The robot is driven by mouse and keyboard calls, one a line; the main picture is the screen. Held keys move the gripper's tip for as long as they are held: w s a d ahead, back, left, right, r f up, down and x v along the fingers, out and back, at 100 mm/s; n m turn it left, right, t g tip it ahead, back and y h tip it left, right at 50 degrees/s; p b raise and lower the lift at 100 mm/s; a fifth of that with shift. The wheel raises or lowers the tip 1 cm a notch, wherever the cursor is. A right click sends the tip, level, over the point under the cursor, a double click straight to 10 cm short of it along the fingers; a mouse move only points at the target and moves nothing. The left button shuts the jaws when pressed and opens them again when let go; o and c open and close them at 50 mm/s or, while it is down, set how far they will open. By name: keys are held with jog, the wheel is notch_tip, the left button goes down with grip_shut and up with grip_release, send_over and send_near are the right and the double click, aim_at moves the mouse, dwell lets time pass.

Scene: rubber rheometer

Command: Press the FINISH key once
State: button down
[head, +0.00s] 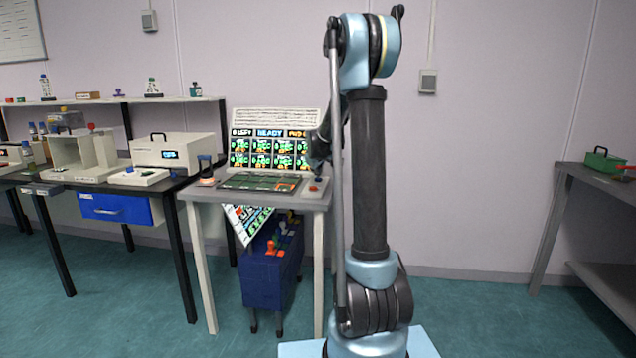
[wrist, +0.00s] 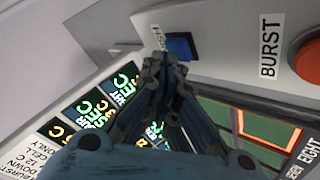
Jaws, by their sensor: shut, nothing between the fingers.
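The blue key (wrist: 182,46) shows in the wrist view on the grey console, just beyond my fingertips. A white label beside it is partly hidden by the fingers; only its last letters show, which fit FINISH. My gripper (wrist: 163,66) is shut and empty, with its tips close to the blue key's near-left edge. I cannot tell whether they touch it.
A red round button (wrist: 308,60) labelled BURST lies right of the blue key. A lit screen (head: 268,150) stands behind the panel. A panel pad with an orange outline (wrist: 268,128) lies below. A bench with a white instrument (head: 174,150) stands left of the console.

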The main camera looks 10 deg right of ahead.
jog(key=shift+f, duration=0.5)
dwell(0.8)
jog(key=shift+r, duration=0.95)
jog(key=shift+r, duration=0.1)
jog(key=shift+r, duration=2.4)
